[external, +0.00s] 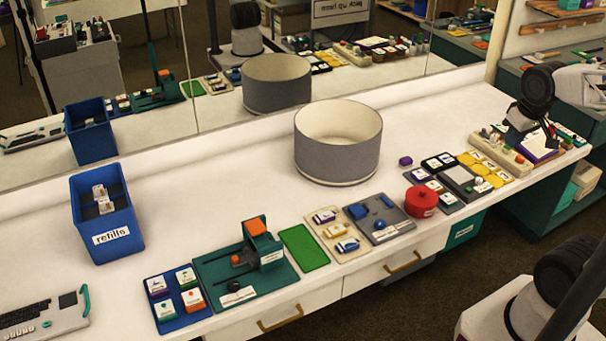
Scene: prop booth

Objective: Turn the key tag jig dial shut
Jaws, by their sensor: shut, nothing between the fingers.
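My gripper (516,137) is shut and empty at the far right of the bench, low over a beige board (497,153) with small knobs and blocks. From this angle I cannot tell whether it touches anything there. No label for the key tag jig is readable.
A large grey round tub (337,158) stands mid-bench. A blue refills bin (106,222) is at the left. A mirror runs along the back.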

